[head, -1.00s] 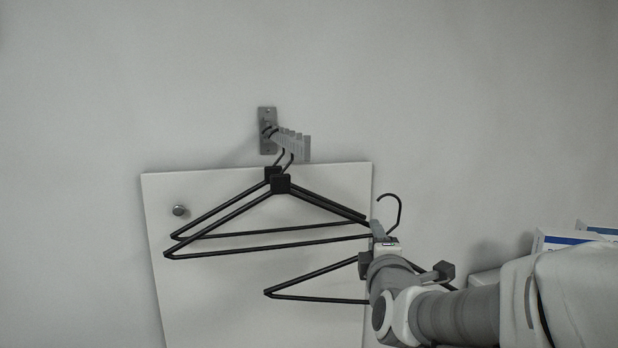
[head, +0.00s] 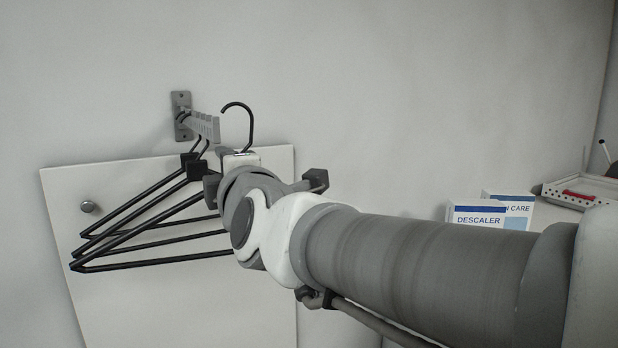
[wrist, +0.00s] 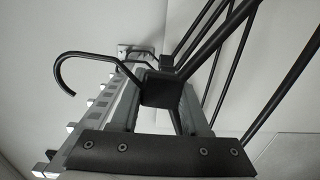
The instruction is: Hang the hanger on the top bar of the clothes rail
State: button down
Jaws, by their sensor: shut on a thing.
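The clothes rail's notched grey bar (head: 207,126) sticks out from a wall bracket. Two black hangers (head: 118,212) hang from it. My gripper (wrist: 158,98) is shut on the black neck block (wrist: 160,88) of a third hanger. In the head view, this held hanger's hook (head: 252,122) stands upright just right of the bar's front end, its tip facing left. In the wrist view, the hook crosses the picture of the bar (wrist: 98,108); I cannot tell whether they touch. My arm hides my fingers and much of the held hanger in the head view.
A white panel (head: 150,300) with a round knob (head: 88,207) stands behind and below the rail. At the right are a descaler box (head: 478,216), another box behind it and a white perforated tray (head: 560,190). The wall above the rail is clear.

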jog(key=shift+w+d+b, duration=0.6)
jog(key=shift+d+b, duration=0.4)
jog(key=shift+b, duration=0.5)
jog(key=shift+w+d+b, duration=0.6)
jog(key=shift+d+b, duration=0.35)
jog(key=shift+b, duration=0.55)
jog(key=shift+d, duration=0.1)
